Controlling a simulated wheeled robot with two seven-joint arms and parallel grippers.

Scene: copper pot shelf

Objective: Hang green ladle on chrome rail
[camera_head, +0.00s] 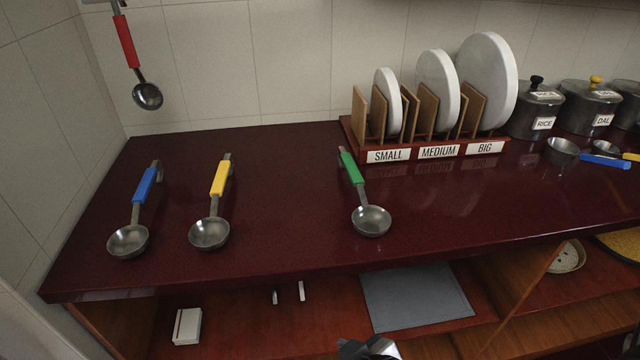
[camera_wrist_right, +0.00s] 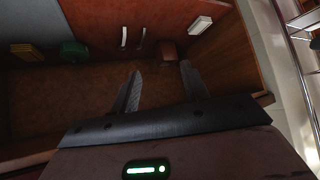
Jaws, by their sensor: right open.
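The green ladle (camera_head: 351,168) lies on the dark red counter (camera_head: 280,200), its steel bowl toward the front edge and its hook end toward the wall. The chrome rail (camera_head: 97,1) barely shows at the top left edge, and a red-handled ladle (camera_head: 125,42) hangs from it. My right gripper (camera_head: 368,349) shows only in part at the bottom edge, below and in front of the counter, away from the green ladle. In the right wrist view its two fingers (camera_wrist_right: 161,78) are apart with nothing between them. My left gripper is not in view.
A blue ladle (camera_head: 146,186) and a yellow ladle (camera_head: 219,180) lie left of the green one. A plate rack (camera_head: 388,155) with white plates and labelled pots (camera_head: 534,107) stand at the back right. Open shelves lie under the counter, with a grey mat (camera_head: 415,296) and white box (camera_head: 187,326).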

